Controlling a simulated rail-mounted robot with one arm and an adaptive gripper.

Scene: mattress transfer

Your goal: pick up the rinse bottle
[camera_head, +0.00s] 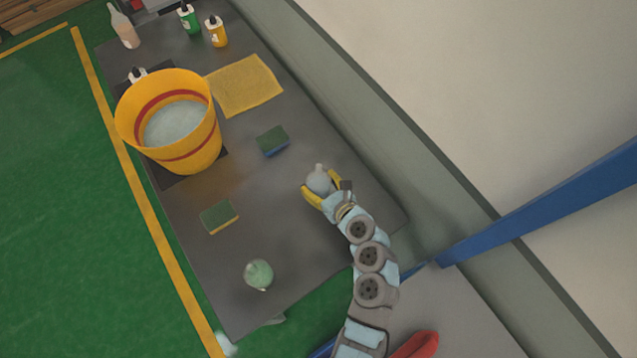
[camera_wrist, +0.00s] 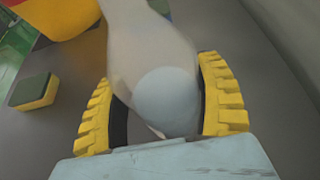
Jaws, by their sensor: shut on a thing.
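A pale, translucent bottle with a narrow neck, which looks like the rinse bottle (camera_head: 319,180), is between the yellow fingers of my gripper (camera_head: 322,190) over the right part of the dark table. In the wrist view the bottle (camera_wrist: 160,65) fills the space between the two ribbed yellow fingers (camera_wrist: 163,98), and my gripper is shut on it. The bottle's far end runs out of the top of the wrist view. I cannot tell whether its base touches the table.
The dark table (camera_head: 185,245) also bears a yellow bucket (camera_head: 195,150), a yellow cloth (camera_head: 244,86), a green sponge (camera_head: 272,140), another sponge (camera_head: 219,217) and a pale green round bottle (camera_head: 258,274). Several bottles stand at the far end. A wall ledge (camera_head: 400,140) runs along the right.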

